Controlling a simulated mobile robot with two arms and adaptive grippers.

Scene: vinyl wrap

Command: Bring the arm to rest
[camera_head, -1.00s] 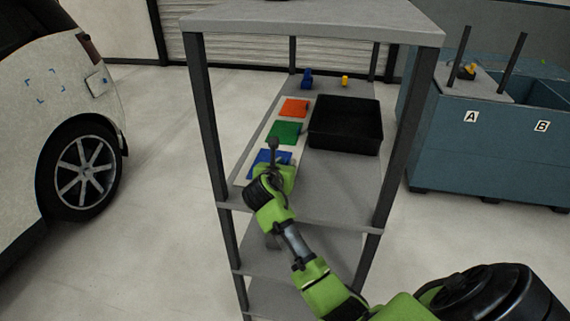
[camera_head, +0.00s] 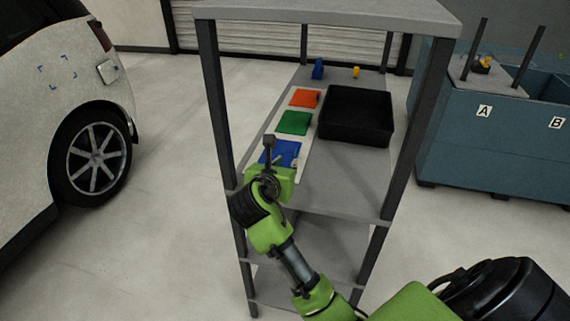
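My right arm, green and black, comes in from the lower right in the head view. Its wrist and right gripper (camera_head: 268,160) are at the front left edge of the shelf, near the blue square (camera_head: 285,152). The gripper's fingers are too small and partly hidden to tell whether they are open or shut. My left gripper is not in view.
The grey shelf rack (camera_head: 345,190) holds an orange square (camera_head: 304,98), a green square (camera_head: 294,123), a black tray (camera_head: 357,118), a blue object (camera_head: 318,69) and a yellow object (camera_head: 356,72). A white car (camera_head: 60,110) stands left, a blue crate (camera_head: 470,150) right.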

